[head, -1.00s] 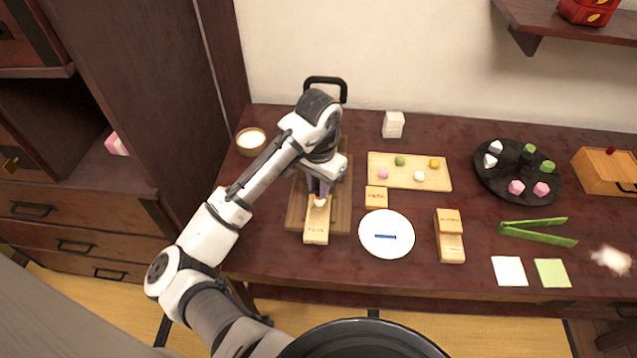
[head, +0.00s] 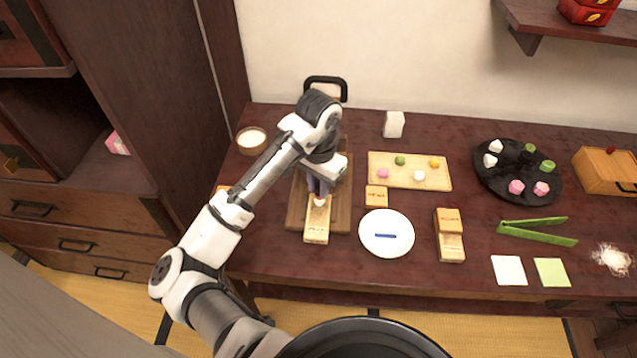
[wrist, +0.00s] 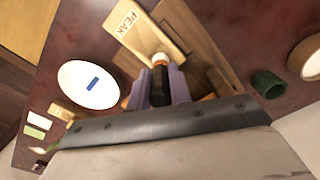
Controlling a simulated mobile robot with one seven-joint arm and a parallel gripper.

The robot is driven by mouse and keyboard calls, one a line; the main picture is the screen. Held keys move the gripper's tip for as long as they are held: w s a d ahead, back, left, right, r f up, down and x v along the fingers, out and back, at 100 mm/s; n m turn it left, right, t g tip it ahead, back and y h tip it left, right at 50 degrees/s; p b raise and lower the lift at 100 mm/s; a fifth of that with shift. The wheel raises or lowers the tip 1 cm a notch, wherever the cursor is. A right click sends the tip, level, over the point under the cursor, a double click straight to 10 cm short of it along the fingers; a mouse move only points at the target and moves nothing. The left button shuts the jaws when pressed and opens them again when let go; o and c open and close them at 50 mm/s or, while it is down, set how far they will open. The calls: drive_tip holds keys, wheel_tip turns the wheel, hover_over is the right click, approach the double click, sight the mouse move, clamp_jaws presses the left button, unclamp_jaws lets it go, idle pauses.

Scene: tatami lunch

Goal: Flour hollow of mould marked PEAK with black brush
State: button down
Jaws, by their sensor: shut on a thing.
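The wooden mould marked PEAK (wrist: 130,22) lies on a brown wooden board, and it also shows in the head view (head: 317,230). My gripper (wrist: 158,88) is shut on the black brush (wrist: 160,84), whose black handle sits between the purple fingers. Its pale bristles point at the end of the mould nearest my gripper, over or touching it; I cannot tell which. The bristles also show below my gripper (head: 319,187) in the head view. The mould's hollow is hidden or too small to make out.
A bowl of white flour (head: 251,140) stands at the back left. Right of the board are a white plate (head: 386,246) with a blue stick, a second mould (head: 450,250) and a tray of sweets (head: 440,183). White powder (head: 612,259) lies at the far right.

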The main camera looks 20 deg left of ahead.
drive_tip(key=shift+f+b, duration=0.5)
drive_tip(key=shift+f, duration=0.55)
drive_tip(key=shift+d+r+p, duration=0.15)
drive_tip(key=shift+p, duration=0.25)
idle(0.3)
drive_tip(key=shift+a, duration=0.35)
drive_tip(key=shift+w+d+p, duration=0.15)
drive_tip(key=shift+w+p, duration=0.05)
drive_tip(key=shift+p, duration=0.2)
drive_tip(key=shift+s+d+p, duration=0.1)
drive_tip(key=shift+s+p, duration=0.2)
drive_tip(key=shift+s, duration=0.1)
drive_tip(key=shift+w+d+p, duration=0.15)
drive_tip(key=shift+w+p, duration=0.1)
drive_tip(key=shift+p, duration=0.05)
drive_tip(key=shift+s+a, duration=0.1)
drive_tip(key=shift+a, duration=0.3)
drive_tip(key=shift+w+d+p, duration=0.15)
drive_tip(key=shift+w+p, duration=0.1)
drive_tip(key=shift+p, duration=0.15)
drive_tip(key=shift+s, duration=0.15)
